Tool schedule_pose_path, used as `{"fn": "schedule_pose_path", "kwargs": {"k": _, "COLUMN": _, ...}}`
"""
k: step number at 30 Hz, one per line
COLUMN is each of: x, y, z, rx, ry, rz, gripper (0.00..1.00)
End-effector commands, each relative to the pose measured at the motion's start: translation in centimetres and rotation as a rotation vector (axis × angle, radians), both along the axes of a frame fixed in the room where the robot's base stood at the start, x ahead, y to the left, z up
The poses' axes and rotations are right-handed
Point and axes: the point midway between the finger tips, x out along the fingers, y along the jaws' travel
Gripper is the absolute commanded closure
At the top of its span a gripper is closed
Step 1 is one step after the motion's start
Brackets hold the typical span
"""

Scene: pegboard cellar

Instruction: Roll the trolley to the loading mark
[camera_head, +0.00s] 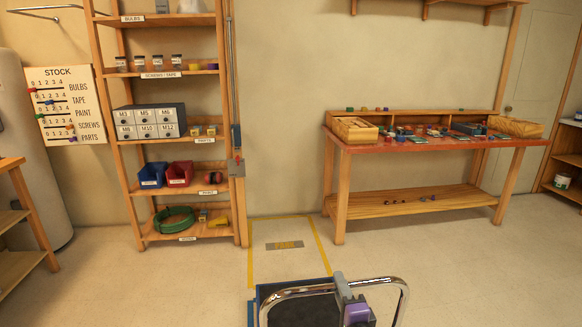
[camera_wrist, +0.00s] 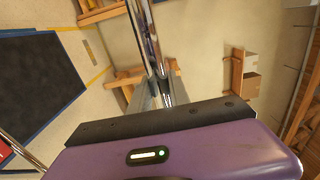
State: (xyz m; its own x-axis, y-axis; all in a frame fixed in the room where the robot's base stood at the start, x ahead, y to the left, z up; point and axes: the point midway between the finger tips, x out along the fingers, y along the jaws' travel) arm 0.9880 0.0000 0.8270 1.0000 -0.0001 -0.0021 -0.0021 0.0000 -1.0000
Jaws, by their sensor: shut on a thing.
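The trolley shows at the bottom of the head view, with a bent chrome handle (camera_head: 300,290), a blue edge and a dark deck (camera_head: 290,312). In the wrist view its dark deck (camera_wrist: 40,80) is at the left and a chrome bar (camera_wrist: 146,35) runs down between my fingers. My gripper (camera_head: 342,287), grey and purple, is shut on the handle's top bar; its fingers also show in the wrist view (camera_wrist: 150,98). The loading mark is a yellow-outlined floor rectangle (camera_head: 262,262) with a small label plate, beyond the trolley. The trolley's front partly overlaps its near end in the head view.
A wooden shelf rack (camera_head: 140,210) with bins and drawers stands left of the mark. A red-topped workbench (camera_head: 400,147) with small parts stands to the right. A wall is behind the mark. Another wooden shelf (camera_head: 14,265) is at the left edge. The floor (camera_head: 450,265) at right is clear.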

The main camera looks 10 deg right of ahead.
Motion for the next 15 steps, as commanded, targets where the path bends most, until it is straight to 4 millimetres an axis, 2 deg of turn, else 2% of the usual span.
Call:
{"fn": "schedule_pose_path", "kwargs": {"k": 1, "x": 0.16, "y": 0.04, "z": 0.79, "rx": 0.001, "ry": -0.02, "rz": 0.0, "gripper": 1.0}}
{"fn": "schedule_pose_path", "kwargs": {"k": 9, "x": 0.11, "y": 0.04, "z": 0.65, "rx": 0.0, "ry": -0.017, "rz": 0.0, "gripper": 1.0}}
{"fn": "schedule_pose_path", "kwargs": {"k": 10, "x": 0.11, "y": 0.04, "z": 0.63, "rx": 0.0, "ry": -0.017, "rz": 0.0, "gripper": 0.72}}
{"fn": "schedule_pose_path", "kwargs": {"k": 13, "x": 0.08, "y": 0.04, "z": 0.46, "rx": 0.0, "ry": -0.013, "rz": 0.0, "gripper": 0.53}}
{"fn": "schedule_pose_path", "kwargs": {"k": 15, "x": 0.05, "y": 0.04, "z": 0.3, "rx": 0.0, "ry": -0.01, "rz": 0.0, "gripper": 0.53}}
